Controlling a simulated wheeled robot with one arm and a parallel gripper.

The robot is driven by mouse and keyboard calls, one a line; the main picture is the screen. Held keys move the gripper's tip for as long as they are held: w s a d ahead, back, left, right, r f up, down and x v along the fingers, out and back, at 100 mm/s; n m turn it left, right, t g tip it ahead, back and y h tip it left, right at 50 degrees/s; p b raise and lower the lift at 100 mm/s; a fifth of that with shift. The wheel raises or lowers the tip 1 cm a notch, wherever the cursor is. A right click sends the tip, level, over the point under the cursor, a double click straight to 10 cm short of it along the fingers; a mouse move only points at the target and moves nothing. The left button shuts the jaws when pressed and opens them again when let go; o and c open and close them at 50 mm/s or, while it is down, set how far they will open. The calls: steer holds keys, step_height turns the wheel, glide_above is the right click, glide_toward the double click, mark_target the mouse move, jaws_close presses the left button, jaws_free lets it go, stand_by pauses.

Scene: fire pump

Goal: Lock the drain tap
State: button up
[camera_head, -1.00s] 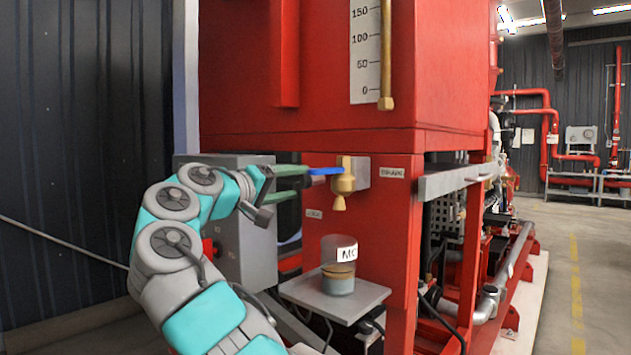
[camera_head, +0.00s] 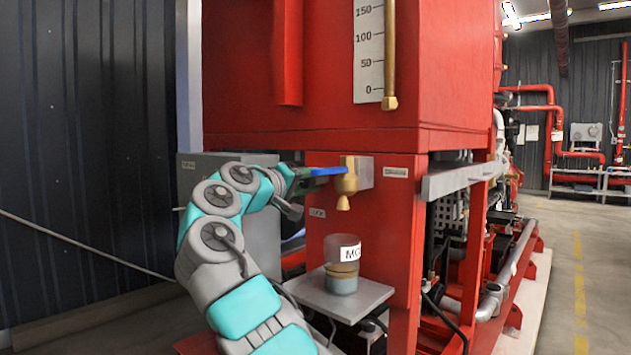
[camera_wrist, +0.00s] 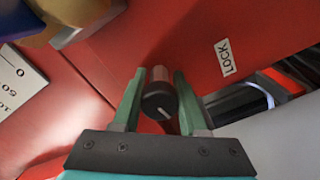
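The brass drain tap (camera_head: 346,184) sticks out of the red panel, its blue lever (camera_head: 328,171) pointing left. Part of the blue lever (camera_wrist: 18,22) and brass body (camera_wrist: 75,12) shows at the top left of the wrist view. A dark round knob (camera_wrist: 158,104) with a white line on its face stands beside the LOCK label (camera_wrist: 224,57). My gripper (camera_wrist: 160,72) is open, with one green finger on each side of the knob. I cannot tell whether the fingers touch it. In the head view my gripper (camera_head: 306,180) is left of the tap, and the knob is hidden.
A measuring cup (camera_head: 342,282) stands on a small grey shelf (camera_head: 322,300) below the tap. A grey box (camera_head: 255,225) is behind my arm. A level scale (camera_head: 368,50) with a brass pipe is above. A grey bar (camera_head: 455,182) juts out at the right.

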jaws_close()
steer(key=shift+m, duration=0.3)
steer(key=m, duration=0.3)
steer(key=shift+f+m, duration=0.1)
steer(key=shift+m, duration=0.3)
steer(key=m, duration=0.5)
steer(key=shift+w, duration=0.1)
steer(key=m, duration=0.5)
steer(key=shift+a+m, duration=0.1)
steer(key=shift+m, duration=0.3)
steer(key=shift+m+p, duration=0.45)
steer(key=shift+m, duration=1.85)
steer(key=o, duration=0.5)
jaws_free()
steer(key=shift+o, duration=0.2)
